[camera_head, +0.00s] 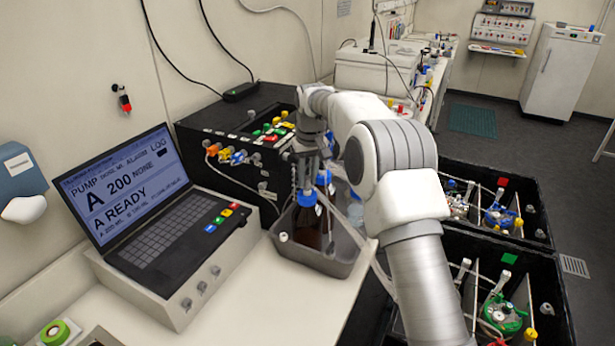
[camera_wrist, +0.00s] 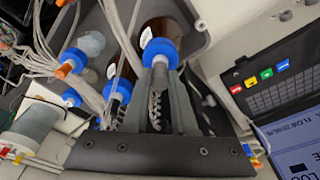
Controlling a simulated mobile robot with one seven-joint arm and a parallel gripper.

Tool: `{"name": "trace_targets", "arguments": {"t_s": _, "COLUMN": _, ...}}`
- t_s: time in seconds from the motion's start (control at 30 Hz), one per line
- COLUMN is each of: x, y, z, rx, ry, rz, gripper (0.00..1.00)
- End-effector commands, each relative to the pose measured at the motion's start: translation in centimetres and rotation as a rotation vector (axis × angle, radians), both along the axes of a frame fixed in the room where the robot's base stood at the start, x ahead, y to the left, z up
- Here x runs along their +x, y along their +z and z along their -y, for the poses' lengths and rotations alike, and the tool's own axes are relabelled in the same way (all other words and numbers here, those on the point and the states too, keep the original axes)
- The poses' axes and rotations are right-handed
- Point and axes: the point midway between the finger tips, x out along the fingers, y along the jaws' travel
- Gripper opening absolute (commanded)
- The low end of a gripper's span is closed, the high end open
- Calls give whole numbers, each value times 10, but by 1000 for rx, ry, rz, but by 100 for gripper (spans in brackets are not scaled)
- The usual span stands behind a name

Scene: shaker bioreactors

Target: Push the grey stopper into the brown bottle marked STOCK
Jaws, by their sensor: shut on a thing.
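A brown bottle (camera_head: 310,228) with a blue collar (camera_head: 307,198) stands in a grey metal tray (camera_head: 318,262). It also shows in the wrist view, with its brown glass (camera_wrist: 168,28) and blue collar (camera_wrist: 160,49). I cannot read its label. My gripper (camera_head: 307,180) points down just above this collar. In the wrist view my gripper (camera_wrist: 160,72) is shut on a small grey stopper (camera_wrist: 159,62), lined up over the collar's middle. I cannot tell whether the stopper's lower end is inside the opening.
Other blue-collared bottles (camera_wrist: 118,90) stand close beside it, with white tubing (camera_wrist: 85,75) near them. A laptop (camera_head: 150,200) stands left of the tray. A black box with coloured connectors (camera_head: 225,135) is behind. Open black crates (camera_head: 490,260) are at right.

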Motion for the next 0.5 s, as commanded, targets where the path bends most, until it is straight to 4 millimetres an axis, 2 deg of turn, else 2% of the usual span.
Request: {"name": "trace_targets", "arguments": {"t_s": 0.5, "x": 0, "y": -6, "z": 0, "rx": 0, "ry": 0, "rz": 0, "gripper": 0}}
